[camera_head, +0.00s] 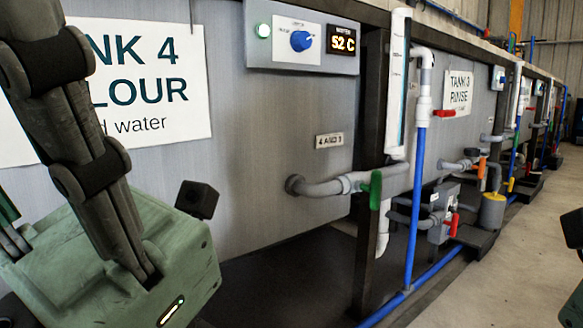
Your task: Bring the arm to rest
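My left arm (95,165) shows large at the left, with dark links bent over a pale green housing (120,265). Neither gripper's fingers can be made out, so I cannot see whether they hold anything. A dark part and a green part, apparently of my right side, just enter at the right edge. The arm's links stand in front of the tank 4 sign (155,75) and hide part of it. No contact between the arm and the tank shows.
Grey tank 4 has a blue-knob control box (300,40) reading 52 C. A pipe with a green-handled valve (375,190) sticks out, beside a sight tube (398,85) and blue pipe (415,205). Tank 3's sign (458,92) is beyond. Clear floor (520,245) lies at right.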

